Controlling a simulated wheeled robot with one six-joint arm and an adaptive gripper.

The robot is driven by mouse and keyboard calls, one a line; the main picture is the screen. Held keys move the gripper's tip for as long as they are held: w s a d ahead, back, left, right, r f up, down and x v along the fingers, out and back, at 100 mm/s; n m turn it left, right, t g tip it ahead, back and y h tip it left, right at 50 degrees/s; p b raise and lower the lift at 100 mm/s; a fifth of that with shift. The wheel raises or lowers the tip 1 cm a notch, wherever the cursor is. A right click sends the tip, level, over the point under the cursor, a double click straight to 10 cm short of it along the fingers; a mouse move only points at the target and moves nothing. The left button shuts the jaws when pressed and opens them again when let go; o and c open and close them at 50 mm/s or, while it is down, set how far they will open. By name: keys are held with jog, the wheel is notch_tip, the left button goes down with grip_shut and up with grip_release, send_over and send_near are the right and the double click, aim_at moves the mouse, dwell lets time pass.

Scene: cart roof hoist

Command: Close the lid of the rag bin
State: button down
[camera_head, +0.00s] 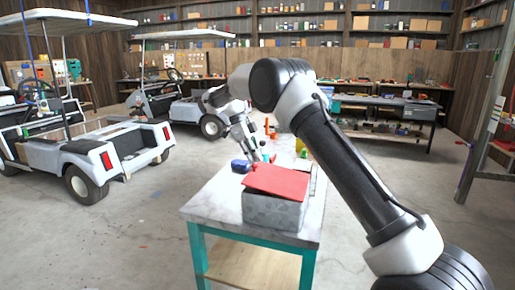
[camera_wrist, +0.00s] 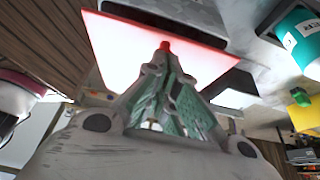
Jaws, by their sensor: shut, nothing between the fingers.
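The rag bin is a grey box (camera_head: 273,212) on the near end of a workbench. Its flat red lid (camera_head: 277,181) lies over the top in the head view, somewhat tilted; I cannot tell whether a gap remains along the far edge. My gripper (camera_head: 256,160) is at the far side of the lid, fingertips close to its far edge. In the wrist view the lid (camera_wrist: 112,48) spreads behind my shut, empty fingers (camera_wrist: 165,46), and the bin (camera_wrist: 175,8) shows above it. A small red piece shows at the fingertips; whether they touch the lid is unclear.
The bench (camera_head: 212,203) has a grey top and teal legs. A blue item (camera_head: 240,166) stands left of the bin, with a teal container (camera_wrist: 300,38) and a yellow item (camera_wrist: 305,112) nearby. Golf carts (camera_head: 95,150) stand left; open floor surrounds the bench.

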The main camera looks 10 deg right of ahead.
jog(key=shift+w+a+f, duration=0.15)
jog(key=shift+a+f, duration=0.1)
jog(key=shift+f, duration=0.5)
jog(key=shift+w+a+f, duration=0.1)
jog(key=shift+a+f, duration=0.15)
jog(key=shift+f, duration=0.45)
